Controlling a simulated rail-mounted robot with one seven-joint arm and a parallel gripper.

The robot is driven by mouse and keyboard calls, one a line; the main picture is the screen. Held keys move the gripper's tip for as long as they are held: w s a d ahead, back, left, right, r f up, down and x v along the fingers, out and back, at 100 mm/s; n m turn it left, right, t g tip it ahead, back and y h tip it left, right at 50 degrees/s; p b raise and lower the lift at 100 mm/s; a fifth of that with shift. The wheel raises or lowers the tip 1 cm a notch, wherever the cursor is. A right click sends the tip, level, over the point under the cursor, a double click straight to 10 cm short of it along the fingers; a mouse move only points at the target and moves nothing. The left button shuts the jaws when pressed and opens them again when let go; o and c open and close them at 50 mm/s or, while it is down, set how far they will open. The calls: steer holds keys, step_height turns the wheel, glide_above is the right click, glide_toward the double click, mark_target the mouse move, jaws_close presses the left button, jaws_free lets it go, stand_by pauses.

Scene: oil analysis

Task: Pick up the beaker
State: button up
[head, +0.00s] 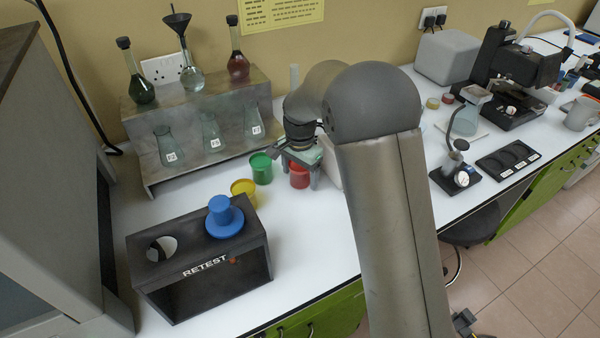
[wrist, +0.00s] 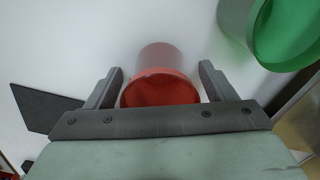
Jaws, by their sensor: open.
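A red cup-like beaker (head: 299,176) stands on the white bench, directly under my gripper (head: 297,172). In the wrist view my gripper (wrist: 162,75) is open, with one finger on each side of the red beaker (wrist: 160,80). Small gaps show between the fingers and its wall, so it is not gripped. A green beaker (head: 261,168) stands to its left and also shows at the upper right of the wrist view (wrist: 285,30). A yellow beaker (head: 243,190) stands further left, partly hidden by the blue piece's black box.
The black RETEST box (head: 165,285) with a round hole and a blue flanged piece (head: 224,216) stands at front left. A grey metal shelf (head: 240,98) with glass flasks is behind.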

steer(key=shift+f, duration=0.1)
steer(key=c, duration=1.1)
steer(key=shift+o, duration=0.2)
